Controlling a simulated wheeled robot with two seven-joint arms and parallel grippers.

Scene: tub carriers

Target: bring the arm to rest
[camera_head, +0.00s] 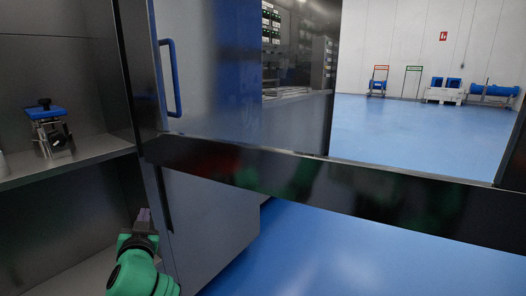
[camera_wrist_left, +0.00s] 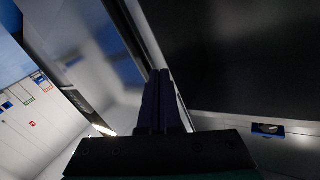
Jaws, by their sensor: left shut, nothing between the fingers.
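My left gripper (camera_head: 145,220) is at the lower left of the head view, at the end of my green arm, below shelf height and close to the frame edge of the steel cabinet. In the left wrist view its two dark fingers (camera_wrist_left: 160,100) lie together, shut, with nothing between them. My right gripper does not show in either view.
A cabinet shelf (camera_head: 75,160) at the left bears a clamp-like device with a blue top (camera_head: 45,113). A door with a blue handle (camera_head: 170,78) and a dark horizontal rail (camera_head: 330,190) stand close by. Blue floor (camera_head: 400,118) beyond is largely free.

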